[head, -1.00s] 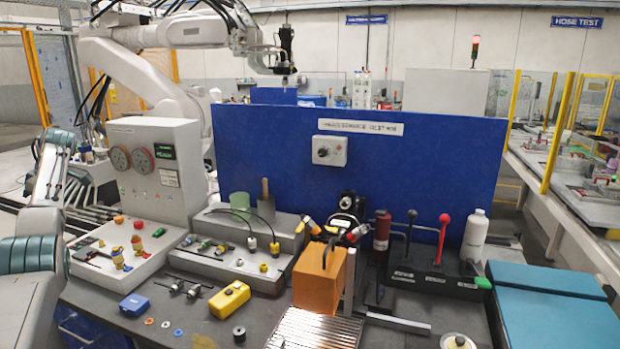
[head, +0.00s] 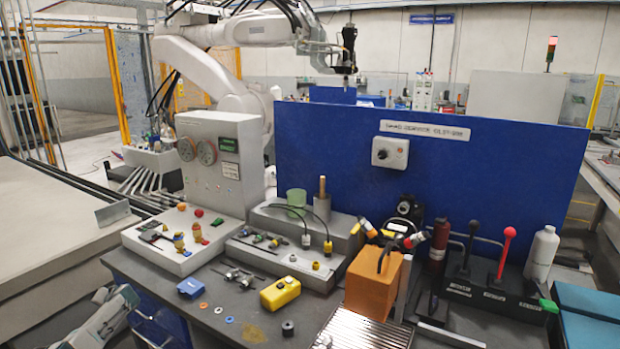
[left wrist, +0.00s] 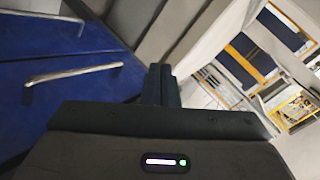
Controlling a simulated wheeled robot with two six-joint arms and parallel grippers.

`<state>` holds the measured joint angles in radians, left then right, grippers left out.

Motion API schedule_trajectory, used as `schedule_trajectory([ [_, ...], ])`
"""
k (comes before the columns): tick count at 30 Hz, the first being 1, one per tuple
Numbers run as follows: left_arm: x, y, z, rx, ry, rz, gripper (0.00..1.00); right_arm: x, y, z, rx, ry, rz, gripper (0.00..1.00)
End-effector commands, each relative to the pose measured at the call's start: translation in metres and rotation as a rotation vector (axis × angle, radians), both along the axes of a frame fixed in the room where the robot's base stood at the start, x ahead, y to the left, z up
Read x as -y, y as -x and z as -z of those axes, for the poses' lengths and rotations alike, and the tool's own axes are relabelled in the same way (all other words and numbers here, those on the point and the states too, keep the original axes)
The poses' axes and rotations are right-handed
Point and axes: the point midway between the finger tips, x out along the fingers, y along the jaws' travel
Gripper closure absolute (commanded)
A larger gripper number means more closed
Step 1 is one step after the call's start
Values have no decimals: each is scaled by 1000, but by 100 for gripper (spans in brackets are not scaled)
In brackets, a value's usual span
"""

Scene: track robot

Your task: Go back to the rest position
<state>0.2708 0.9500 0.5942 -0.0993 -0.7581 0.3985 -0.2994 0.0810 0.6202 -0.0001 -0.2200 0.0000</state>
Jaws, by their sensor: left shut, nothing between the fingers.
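My left gripper (left wrist: 160,82) shows in the left wrist view with its dark fingers together and nothing between them. Behind it are blue panels with a bar handle (left wrist: 74,74), tilted in the picture. In the head view part of my left arm (head: 97,322) is low at the left, beside the front left edge of the workbench (head: 225,290). I cannot make out its fingers there. My right gripper is in neither view.
The bench carries a grey control box (head: 222,160), a yellow case (head: 280,293), an orange block (head: 375,285), a lever unit (head: 485,285) and a white bottle (head: 541,253). A blue panel (head: 330,160) stands behind. A pale flat surface (head: 50,225) lies to the left.

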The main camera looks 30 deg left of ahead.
Motion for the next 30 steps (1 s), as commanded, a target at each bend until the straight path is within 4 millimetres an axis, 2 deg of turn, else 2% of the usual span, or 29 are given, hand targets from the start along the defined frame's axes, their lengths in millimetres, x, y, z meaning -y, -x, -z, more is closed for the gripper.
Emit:
schedule_trajectory([
  [1,0,21,19,-65,-1,63,100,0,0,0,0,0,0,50],
  [6,4,78,70,-246,7,287,100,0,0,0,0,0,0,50],
  [12,13,137,106,-400,22,490,100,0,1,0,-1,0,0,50],
  [18,22,190,129,-516,41,649,100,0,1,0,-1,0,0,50],
  [26,105,216,224,-461,182,640,100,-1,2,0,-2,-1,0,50],
  [29,149,228,264,-437,248,635,100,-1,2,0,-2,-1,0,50],
  [30,170,233,282,-427,279,633,100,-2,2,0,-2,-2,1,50],
])
